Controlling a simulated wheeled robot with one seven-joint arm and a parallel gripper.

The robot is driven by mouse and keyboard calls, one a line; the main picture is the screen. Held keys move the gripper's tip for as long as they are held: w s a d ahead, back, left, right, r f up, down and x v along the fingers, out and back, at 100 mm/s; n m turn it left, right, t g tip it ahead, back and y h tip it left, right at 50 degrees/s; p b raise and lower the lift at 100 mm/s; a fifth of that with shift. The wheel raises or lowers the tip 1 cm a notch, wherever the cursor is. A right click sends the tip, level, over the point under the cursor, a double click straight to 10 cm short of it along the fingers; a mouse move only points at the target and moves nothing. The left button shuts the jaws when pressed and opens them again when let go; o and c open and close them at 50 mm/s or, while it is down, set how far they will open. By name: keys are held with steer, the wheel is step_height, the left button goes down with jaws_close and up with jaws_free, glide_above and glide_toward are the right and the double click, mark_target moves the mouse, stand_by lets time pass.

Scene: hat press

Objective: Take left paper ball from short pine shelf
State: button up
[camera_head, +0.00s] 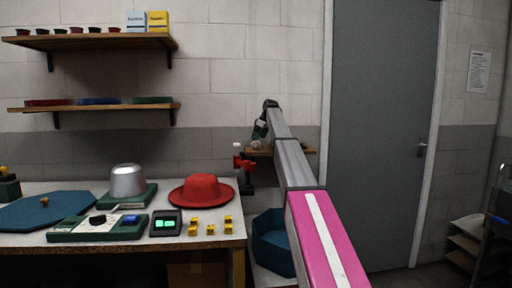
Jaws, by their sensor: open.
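The short pine shelf (309,151) is on the wall behind my outstretched arm, which hides much of it. A small pale lump that looks like a paper ball (256,144) sits at the shelf's left end. My gripper (259,137) is small and dark in this view, pointing down just above that ball. It is open; whether its fingers are around the ball or only above it cannot be told. Any other ball on the shelf is hidden behind my arm.
A red stand-like device (244,163) rises left of the shelf. The bench (215,243) holds a red hat (202,190), a metal hat block (127,180) and several yellow blocks. A blue bin (270,240) stands below, and a grey door (384,130) is at right.

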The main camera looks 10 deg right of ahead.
mark_target(256, 144)
steer(key=shift+x, duration=2.65)
steer(key=shift+s, duration=0.1)
steer(key=c, duration=1)
